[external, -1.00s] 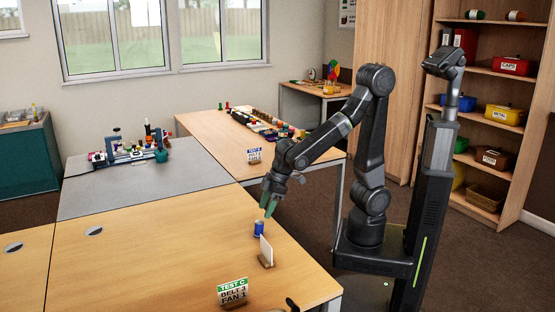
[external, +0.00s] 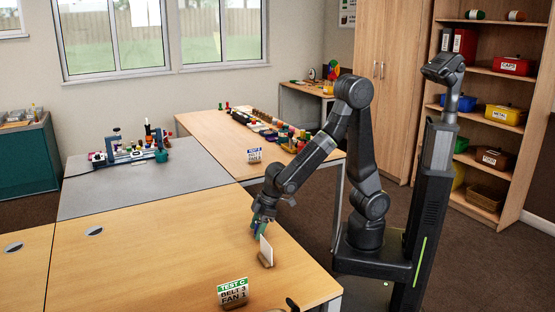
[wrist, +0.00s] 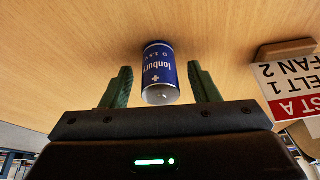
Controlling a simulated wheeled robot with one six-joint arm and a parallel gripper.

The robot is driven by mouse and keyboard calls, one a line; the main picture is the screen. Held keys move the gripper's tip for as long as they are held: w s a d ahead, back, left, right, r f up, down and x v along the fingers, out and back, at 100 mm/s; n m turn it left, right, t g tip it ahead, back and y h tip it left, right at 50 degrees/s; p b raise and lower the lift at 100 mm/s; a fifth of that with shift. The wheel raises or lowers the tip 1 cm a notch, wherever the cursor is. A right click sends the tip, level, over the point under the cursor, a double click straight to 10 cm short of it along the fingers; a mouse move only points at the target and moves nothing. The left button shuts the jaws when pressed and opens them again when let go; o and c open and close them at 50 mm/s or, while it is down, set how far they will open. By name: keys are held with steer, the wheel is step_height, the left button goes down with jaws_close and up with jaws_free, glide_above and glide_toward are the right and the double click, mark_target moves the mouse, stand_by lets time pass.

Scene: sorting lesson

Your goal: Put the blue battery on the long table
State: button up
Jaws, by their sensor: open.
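The blue battery (wrist: 160,72), with white lettering, is on the near wooden table (external: 150,255), close to its right edge. In the wrist view my gripper (wrist: 160,78) is open, with one green finger on each side of the battery and small gaps between. In the external view my gripper (external: 258,226) is low over the tabletop and mostly hides the battery. A longer wooden table (external: 205,127) stands further back, carrying a row of small objects; I take it as the long table.
A small sign card (external: 265,250) stands just beside my gripper; it also shows in the wrist view (wrist: 290,85). A Test C sign (external: 233,292) is nearer the front. A grey table (external: 140,188) adjoins. The near table's middle is clear.

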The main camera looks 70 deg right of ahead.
steer(key=shift+c, duration=0.2)
jaws_close()
steer(key=shift+r, duration=0.15)
